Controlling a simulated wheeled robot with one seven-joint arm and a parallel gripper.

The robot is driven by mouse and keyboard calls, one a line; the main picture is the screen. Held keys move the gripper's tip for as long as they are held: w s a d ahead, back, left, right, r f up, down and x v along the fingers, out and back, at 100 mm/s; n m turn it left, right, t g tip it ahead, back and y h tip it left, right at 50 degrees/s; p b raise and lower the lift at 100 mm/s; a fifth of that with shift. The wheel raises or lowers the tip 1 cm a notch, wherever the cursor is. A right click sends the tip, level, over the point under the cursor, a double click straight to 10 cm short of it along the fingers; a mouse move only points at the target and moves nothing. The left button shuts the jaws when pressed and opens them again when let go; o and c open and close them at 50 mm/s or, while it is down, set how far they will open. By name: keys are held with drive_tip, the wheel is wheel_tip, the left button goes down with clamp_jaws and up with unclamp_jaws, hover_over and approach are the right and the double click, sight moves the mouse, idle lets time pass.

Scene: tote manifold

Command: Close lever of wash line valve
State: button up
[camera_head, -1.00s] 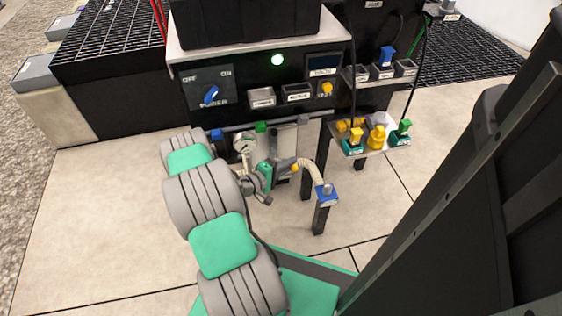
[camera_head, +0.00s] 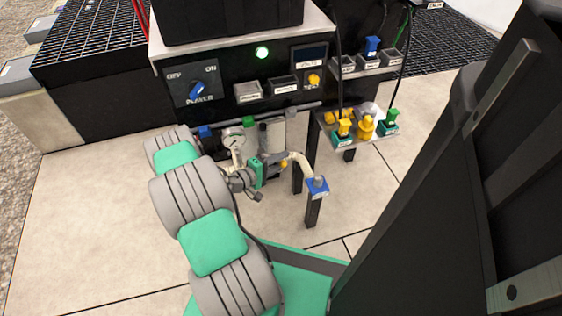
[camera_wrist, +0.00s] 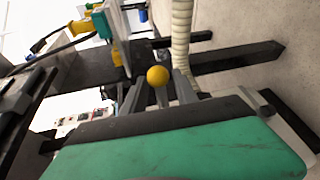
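A yellow ball knob (camera_head: 284,163), which looks like a lever's end, sits below the rail in the head view, just beyond my gripper. In the wrist view the yellow knob (camera_wrist: 157,76) lies at the gap between the two grey fingers of my gripper (camera_wrist: 158,90). The fingers look apart, with a little room on each side of the knob; contact is not clear. In the head view my gripper (camera_head: 268,170) is small and partly blends with the fittings. The lever's shaft and valve body are mostly hidden. No wash line label is readable.
A pale ribbed hose (camera_head: 301,160) runs close by to a blue block (camera_head: 317,186) on a black post. A gauge (camera_head: 233,138) stands beside my wrist. A shelf (camera_head: 360,141) with yellow and green connectors is at the right. Open floor lies at the left.

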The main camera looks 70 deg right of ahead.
drive_tip(key=shift+w+r, duration=0.1)
drive_tip(key=shift+w, duration=0.15)
drive_tip(key=p+v, duration=0.2)
drive_tip(key=v, duration=0.5)
drive_tip(key=shift+a, duration=0.3)
